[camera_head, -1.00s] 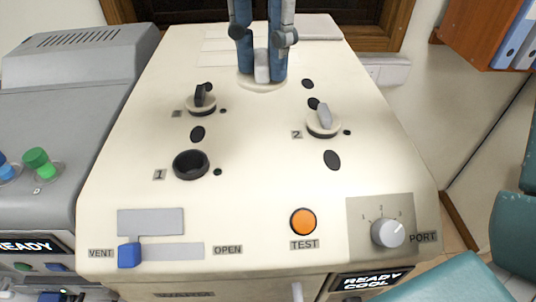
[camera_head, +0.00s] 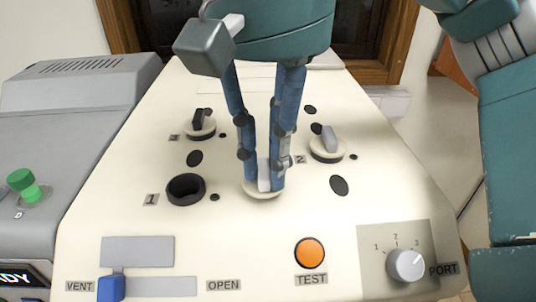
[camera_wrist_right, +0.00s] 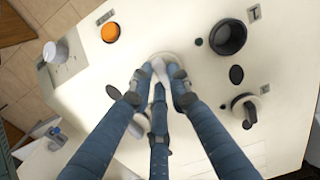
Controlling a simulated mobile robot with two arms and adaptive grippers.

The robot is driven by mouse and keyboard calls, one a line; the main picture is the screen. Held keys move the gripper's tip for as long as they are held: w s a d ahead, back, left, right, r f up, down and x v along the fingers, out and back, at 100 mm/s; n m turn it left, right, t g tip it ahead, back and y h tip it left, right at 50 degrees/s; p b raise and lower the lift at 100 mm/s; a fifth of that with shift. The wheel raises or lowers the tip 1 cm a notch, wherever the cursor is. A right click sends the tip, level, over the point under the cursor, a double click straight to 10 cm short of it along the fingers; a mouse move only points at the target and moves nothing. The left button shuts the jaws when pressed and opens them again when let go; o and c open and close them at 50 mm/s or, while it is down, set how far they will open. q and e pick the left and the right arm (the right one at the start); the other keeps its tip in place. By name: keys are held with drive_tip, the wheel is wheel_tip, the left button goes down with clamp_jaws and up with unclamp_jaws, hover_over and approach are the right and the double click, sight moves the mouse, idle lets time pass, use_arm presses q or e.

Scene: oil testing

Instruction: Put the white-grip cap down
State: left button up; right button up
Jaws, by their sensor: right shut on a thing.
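The white-grip cap (camera_head: 263,186), a pale disc with an upright white grip, is between the blue fingers of my right gripper (camera_head: 263,172). The gripper is shut on the grip, fingers pointing down. In the right wrist view the cap (camera_wrist_right: 159,66) shows at the fingertips, partly hidden by them. It is over the middle of the cream panel (camera_head: 130,215), right of the open black port 1 (camera_head: 186,190). I cannot tell if its disc touches the panel. My left gripper is not in view.
A black-grip cap (camera_head: 200,125) stands at the back left and a grey-grip cap (camera_head: 328,146) beside label 2. The orange TEST button (camera_head: 309,253), PORT dial (camera_head: 405,265) and blue VENT slider (camera_head: 111,288) are at the front. A grey machine (camera_head: 75,100) adjoins on the left.

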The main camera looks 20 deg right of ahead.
sight(268, 169)
drive_tip(key=shift+s, duration=0.1)
drive_tip(key=o, duration=0.8)
drive_tip(key=shift+f, duration=0.1)
wheel_tip(268, 169, up, 12)
drive_tip(key=p, duration=0.4)
